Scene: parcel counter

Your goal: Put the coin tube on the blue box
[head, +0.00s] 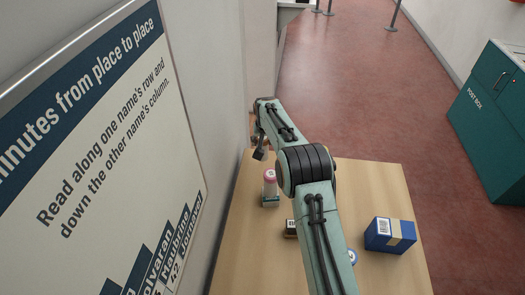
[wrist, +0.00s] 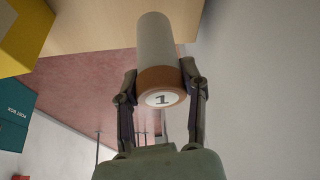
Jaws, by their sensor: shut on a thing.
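In the wrist view my gripper (wrist: 160,82) is shut on the coin tube (wrist: 155,45), a pale tube with an orange-brown end cap marked 1. The fingers press its sides near the cap, and the body reaches away over the table. In the head view my gripper (head: 261,153) is above the far left of the table, away from the blue box (head: 390,236). That box has a tan band and a white label and sits at the right. A white tube shape with a pink top (head: 269,185) shows below my gripper; I cannot tell whether it is the held tube.
My arm crosses the wooden table (head: 235,265) and hides its middle. A small dark item (head: 290,228) is partly covered by it. A yellow object (wrist: 28,38) shows in the wrist view. A wall sign (head: 100,150) stands close at left.

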